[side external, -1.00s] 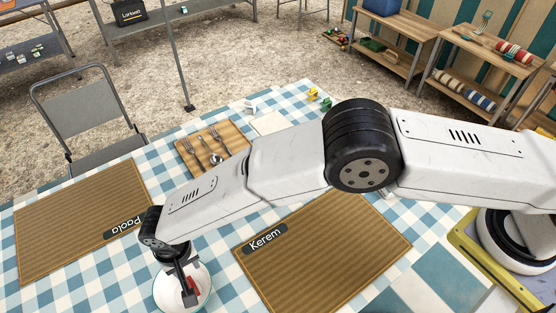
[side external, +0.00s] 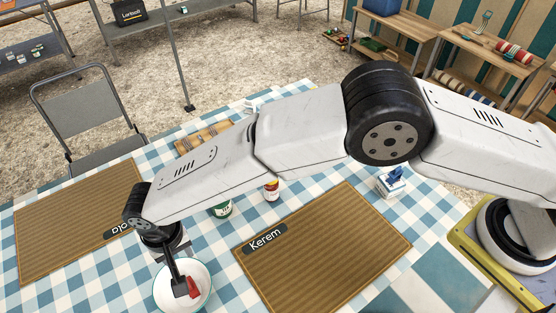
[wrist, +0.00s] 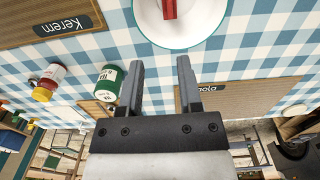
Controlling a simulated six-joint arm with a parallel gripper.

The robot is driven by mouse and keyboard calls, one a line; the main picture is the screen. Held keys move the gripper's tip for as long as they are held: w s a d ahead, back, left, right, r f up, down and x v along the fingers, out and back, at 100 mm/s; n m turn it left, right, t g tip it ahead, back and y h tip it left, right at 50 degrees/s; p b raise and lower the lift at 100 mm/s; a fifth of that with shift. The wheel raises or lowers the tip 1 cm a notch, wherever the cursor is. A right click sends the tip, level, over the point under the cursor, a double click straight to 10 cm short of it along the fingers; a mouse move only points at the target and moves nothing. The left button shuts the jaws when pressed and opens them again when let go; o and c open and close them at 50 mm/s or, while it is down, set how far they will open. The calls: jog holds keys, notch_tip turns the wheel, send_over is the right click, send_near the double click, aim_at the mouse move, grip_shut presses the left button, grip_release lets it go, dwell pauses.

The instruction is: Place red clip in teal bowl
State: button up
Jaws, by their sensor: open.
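The bowl (side external: 160,296) is white with a thin teal rim and stands on the checked cloth at the front left in the side view. It also shows at the top of the wrist view (wrist: 148,30), partly cut off. The red clip (side external: 193,288) lies inside the bowl; its near end shows in the wrist view (wrist: 169,9). My gripper (side external: 178,280) is over the bowl, beside the clip in the side view. In the wrist view its two fingers (wrist: 160,65) are apart with nothing between them, and the clip lies beyond the fingertips.
A green tin (wrist: 108,84) and a red-and-white jar (wrist: 48,82) stand near my gripper. A placemat marked Kerem (side external: 320,250) lies to the right and another mat (side external: 75,225) to the left. A cutlery board (side external: 203,137) is behind my arm.

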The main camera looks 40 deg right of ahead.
jog(key=w+d+r, duration=0.2)
jog(key=d+r, duration=0.1)
jog(key=d, duration=0.5)
jog(key=w+d+r+t, duration=0.1)
jog(key=w+d+r, duration=0.2)
jog(key=d, duration=0.5)
jog(key=w+d+r, duration=0.2)
jog(key=d+r, duration=0.2)
jog(key=d, duration=0.4)
jog(key=s+d+r, duration=0.1)
jog(key=s+d, duration=0.6)
jog(key=d, duration=0.4)
jog(key=s+d+r+t, duration=0.1)
jog(key=s+d+r, duration=0.1)
jog(key=s+d, duration=0.5)
jog(key=d, duration=0.5)
jog(key=shift+s+t, duration=0.25)
jog(key=shift+t, duration=0.05)
